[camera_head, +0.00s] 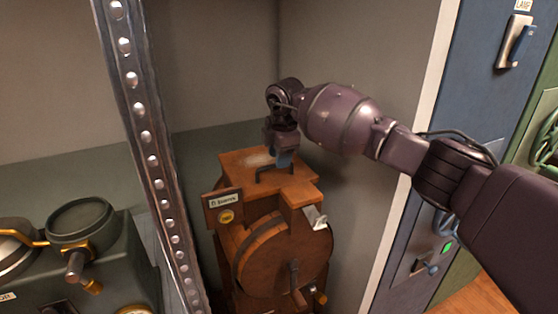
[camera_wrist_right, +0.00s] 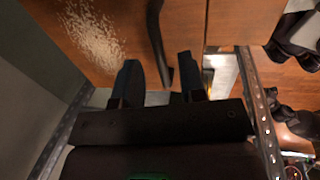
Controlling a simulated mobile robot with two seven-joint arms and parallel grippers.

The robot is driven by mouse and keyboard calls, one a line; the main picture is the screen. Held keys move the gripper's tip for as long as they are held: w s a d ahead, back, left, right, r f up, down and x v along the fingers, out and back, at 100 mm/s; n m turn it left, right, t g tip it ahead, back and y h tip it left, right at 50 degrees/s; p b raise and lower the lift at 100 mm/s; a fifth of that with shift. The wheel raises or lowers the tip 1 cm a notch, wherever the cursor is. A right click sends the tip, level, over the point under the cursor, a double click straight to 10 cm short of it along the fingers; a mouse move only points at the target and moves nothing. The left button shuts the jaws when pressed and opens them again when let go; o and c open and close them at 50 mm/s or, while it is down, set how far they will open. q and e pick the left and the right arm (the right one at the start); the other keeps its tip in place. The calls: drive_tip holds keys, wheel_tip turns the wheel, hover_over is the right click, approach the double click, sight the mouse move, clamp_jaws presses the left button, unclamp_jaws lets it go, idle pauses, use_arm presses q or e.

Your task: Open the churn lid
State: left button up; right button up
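The wooden churn (camera_head: 255,240) stands in the corner, with a round drum front, a crank and a small sign. Its flat lid (camera_head: 243,160) lies level on top, with a dark bar handle (camera_head: 262,177) and a pale, grainy patch. My right gripper (camera_head: 284,158) points down at the lid, close by the handle. In the right wrist view, its two fingers (camera_wrist_right: 158,82) are apart, and the lower end of the handle (camera_wrist_right: 156,35) lies between them with gaps at both sides. I cannot tell whether a finger touches it. My left gripper is not in view.
A riveted metal post (camera_head: 147,140) rises left of the churn. A dark green machine (camera_head: 100,260) with brass parts stands at the lower left. A blue cabinet (camera_head: 475,90) with handles is at the right, behind my right arm. Plain walls close in behind the churn.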

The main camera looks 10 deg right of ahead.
drive_tip(key=shift+w+f, duration=0.2)
drive_tip(key=shift+f, duration=0.65)
clamp_jaws()
